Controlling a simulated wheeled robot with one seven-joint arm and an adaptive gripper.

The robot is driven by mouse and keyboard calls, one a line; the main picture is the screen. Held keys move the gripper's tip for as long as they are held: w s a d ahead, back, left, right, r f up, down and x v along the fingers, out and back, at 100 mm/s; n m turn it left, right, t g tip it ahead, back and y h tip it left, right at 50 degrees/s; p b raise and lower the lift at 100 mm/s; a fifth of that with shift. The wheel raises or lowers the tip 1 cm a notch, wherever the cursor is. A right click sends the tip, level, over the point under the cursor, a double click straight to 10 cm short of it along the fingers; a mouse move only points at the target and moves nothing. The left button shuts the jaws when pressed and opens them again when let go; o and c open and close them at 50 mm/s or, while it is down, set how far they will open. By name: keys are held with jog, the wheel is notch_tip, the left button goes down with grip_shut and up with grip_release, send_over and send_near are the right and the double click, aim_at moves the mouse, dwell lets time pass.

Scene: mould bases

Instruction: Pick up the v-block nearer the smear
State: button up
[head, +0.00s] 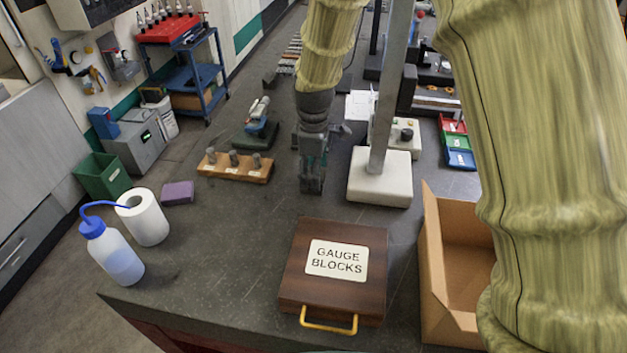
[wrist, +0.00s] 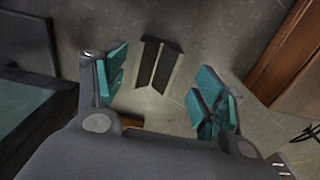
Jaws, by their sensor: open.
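My gripper (head: 312,186) points down over the dark bench top in the head view, left of the white stand base. In the wrist view its two teal-padded fingers (wrist: 162,85) are spread apart with nothing held between them. A dark v-block (wrist: 158,65) with two pale faces and a groove lies beyond and between the fingertips in that view, and no contact shows. I cannot clearly identify a second v-block or the smear; a paler patch shows on the bench near the v-block.
The wooden gauge-block box (head: 290,275) stands in front, with an open cardboard box (head: 432,250) to its right. A white stand base (head: 380,190) is close right of my gripper. A wooden rack (head: 235,175) stands left. A squeeze bottle (head: 115,255) and paper roll (head: 143,217) stand farther left.

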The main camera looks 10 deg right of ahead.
jog(key=f, duration=0.1)
jog(key=w+f, duration=0.1)
jog(key=f, duration=0.1)
jog(key=shift+f+p, duration=0.15)
jog(key=shift+p, duration=0.2)
jog(key=shift+s, duration=0.3)
jog(key=shift+w, duration=0.15)
jog(key=shift+c, duration=1.4)
grip_shut()
